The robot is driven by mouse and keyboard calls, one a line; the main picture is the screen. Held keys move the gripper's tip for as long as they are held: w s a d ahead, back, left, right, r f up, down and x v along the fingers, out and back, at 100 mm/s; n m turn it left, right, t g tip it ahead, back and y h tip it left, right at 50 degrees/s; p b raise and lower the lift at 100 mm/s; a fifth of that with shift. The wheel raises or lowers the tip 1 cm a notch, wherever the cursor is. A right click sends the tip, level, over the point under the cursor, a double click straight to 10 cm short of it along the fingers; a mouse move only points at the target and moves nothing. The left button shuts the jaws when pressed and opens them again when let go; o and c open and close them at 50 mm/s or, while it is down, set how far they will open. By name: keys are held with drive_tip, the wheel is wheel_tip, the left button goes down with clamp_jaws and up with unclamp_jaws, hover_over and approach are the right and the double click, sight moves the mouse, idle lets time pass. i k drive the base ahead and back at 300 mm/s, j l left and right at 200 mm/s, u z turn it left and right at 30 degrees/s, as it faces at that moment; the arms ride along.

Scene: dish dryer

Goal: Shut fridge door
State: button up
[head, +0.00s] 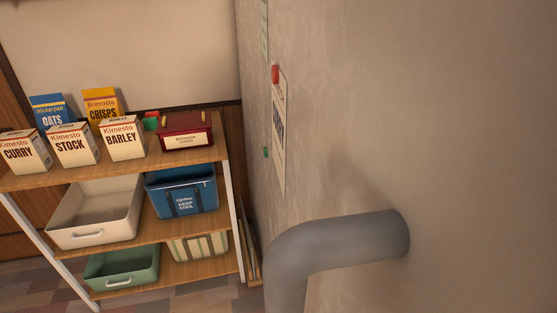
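A large beige-grey upright panel (450,110) fills the right half of the head view, very close to the camera. It looks like the fridge or its door. A thick grey curved bar (350,242), apparently a handle, stands out from it and bends down past the bottom edge of the picture. A paper note (279,130) with a red magnet (275,74) hangs on the panel's left part, seen at a slant. No door gap or hinge shows, so I cannot tell whether the door is open or shut. My gripper is not in view.
A wooden shelf unit (190,155) stands at the left, near the panel's left edge. It holds several food boxes, a red box (185,131), a blue cooler (182,192), a cream bin (96,212) and a green bin (122,267). Tiled floor (25,285) shows at bottom left.

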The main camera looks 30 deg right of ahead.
sight(410, 146)
drive_tip(key=j+u, duration=0.25)
drive_tip(key=j, duration=0.45)
drive_tip(key=i+j+u, duration=0.1)
drive_tip(key=j+u, duration=0.2)
drive_tip(key=j, duration=0.35)
